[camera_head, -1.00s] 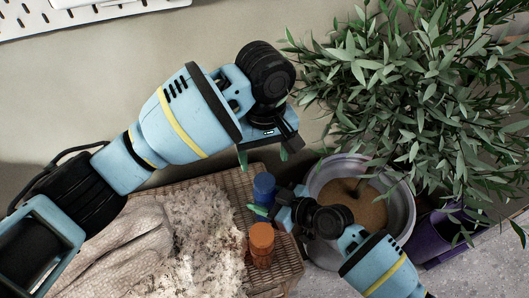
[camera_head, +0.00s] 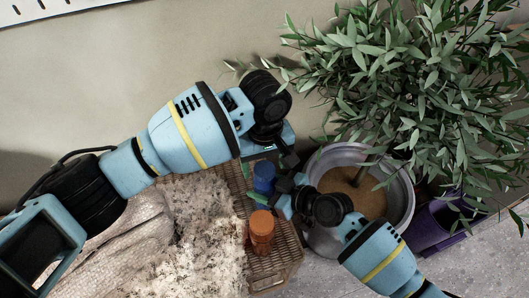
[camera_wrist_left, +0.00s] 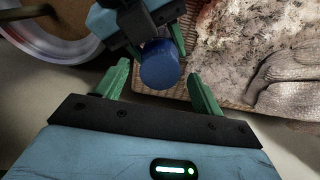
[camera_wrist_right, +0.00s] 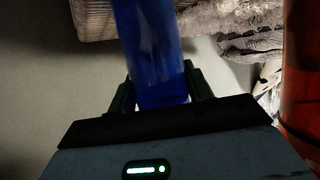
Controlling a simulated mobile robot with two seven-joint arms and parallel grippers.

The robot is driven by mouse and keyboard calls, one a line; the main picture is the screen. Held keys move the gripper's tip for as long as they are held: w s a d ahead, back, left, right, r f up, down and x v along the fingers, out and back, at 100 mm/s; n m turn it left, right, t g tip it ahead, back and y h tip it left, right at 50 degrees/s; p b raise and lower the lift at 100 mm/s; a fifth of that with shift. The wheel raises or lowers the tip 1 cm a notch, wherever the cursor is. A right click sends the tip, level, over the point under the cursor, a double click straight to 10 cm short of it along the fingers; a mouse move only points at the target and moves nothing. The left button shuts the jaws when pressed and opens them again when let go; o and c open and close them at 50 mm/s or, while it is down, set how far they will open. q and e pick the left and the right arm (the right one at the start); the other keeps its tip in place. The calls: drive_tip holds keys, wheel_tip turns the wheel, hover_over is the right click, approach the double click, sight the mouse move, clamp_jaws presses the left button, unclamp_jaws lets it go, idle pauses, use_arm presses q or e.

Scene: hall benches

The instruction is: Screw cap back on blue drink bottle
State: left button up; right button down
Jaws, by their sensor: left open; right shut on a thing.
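The blue drink bottle (camera_head: 264,178) stands over the woven basket's right part, beside an orange bottle. My right gripper (camera_head: 270,199) is shut around it; its blue body (camera_wrist_right: 152,50) shows between the fingers in the right wrist view. My left gripper (camera_head: 268,160) is open at the bottle's upper end. In the left wrist view a round blue cap (camera_wrist_left: 159,64) lies between the open green fingers, with gaps on both sides. It appears to sit on the bottle's top; I cannot tell how tightly.
The orange bottle (camera_head: 262,232) stands close to my right gripper. A woven basket surface (camera_head: 278,268) carries pale fluffy material (camera_head: 205,230) and a grey cloth (camera_head: 135,235). A grey pot (camera_head: 402,205) with a leafy plant (camera_head: 410,90) stands right, with a purple pot (camera_head: 435,230) beyond.

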use_arm(q)
drive_tip(key=shift+f, duration=0.35)
drive_tip(key=c, duration=1.1)
drive_tip(key=shift+m, duration=1.6)
drive_tip(key=shift+c, duration=0.2)
drive_tip(key=o, duration=1.1)
